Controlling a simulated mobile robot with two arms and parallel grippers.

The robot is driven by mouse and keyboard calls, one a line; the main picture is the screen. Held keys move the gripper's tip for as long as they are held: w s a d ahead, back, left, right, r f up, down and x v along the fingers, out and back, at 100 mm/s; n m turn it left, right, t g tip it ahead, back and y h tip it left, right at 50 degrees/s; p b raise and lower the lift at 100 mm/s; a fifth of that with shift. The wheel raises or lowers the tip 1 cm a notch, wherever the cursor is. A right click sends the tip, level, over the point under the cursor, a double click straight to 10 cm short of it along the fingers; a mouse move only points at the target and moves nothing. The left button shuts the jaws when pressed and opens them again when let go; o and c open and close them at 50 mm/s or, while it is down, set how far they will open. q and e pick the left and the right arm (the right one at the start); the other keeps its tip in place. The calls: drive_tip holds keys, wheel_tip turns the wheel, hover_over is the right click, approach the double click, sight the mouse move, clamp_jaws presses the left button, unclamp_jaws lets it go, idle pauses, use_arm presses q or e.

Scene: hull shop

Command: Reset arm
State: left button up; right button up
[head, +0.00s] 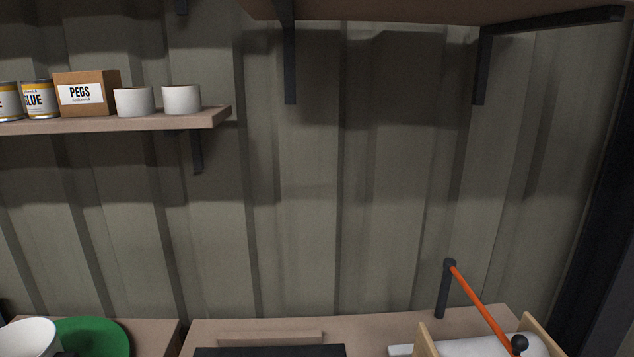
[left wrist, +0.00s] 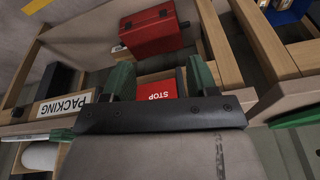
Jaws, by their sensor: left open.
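My left gripper (left wrist: 160,76) shows in the left wrist view with its two green fingers spread apart. It is open, and nothing is held between the fingers. A red block or sign marked STOP (left wrist: 158,90) shows beyond the gap between them, apart from the gripper as far as I can tell. My right gripper is in neither view. I see no gripper clearly in the head view.
A shelf (head: 130,125) holds a PEGS box (head: 87,93), white cups and cans. Below are a green plate (head: 98,338), a white bowl (head: 28,338) and an orange bar (head: 480,305). In the wrist view are a red toolbox (left wrist: 152,35) and a PACKING label (left wrist: 64,104).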

use_arm(q)
drive_tip(key=s+f+g+p, duration=0.1)
drive_tip(key=s+f+p, duration=0.15)
drive_tip(key=f, duration=1.55)
drive_tip(key=s+a+f+g, duration=0.1)
drive_tip(key=s+a+f, duration=0.2)
drive_tip(key=s+f, duration=0.9)
drive_tip(key=s, duration=0.4)
drive_tip(key=shift+s+f, duration=0.15)
drive_tip(key=shift+f, duration=0.25)
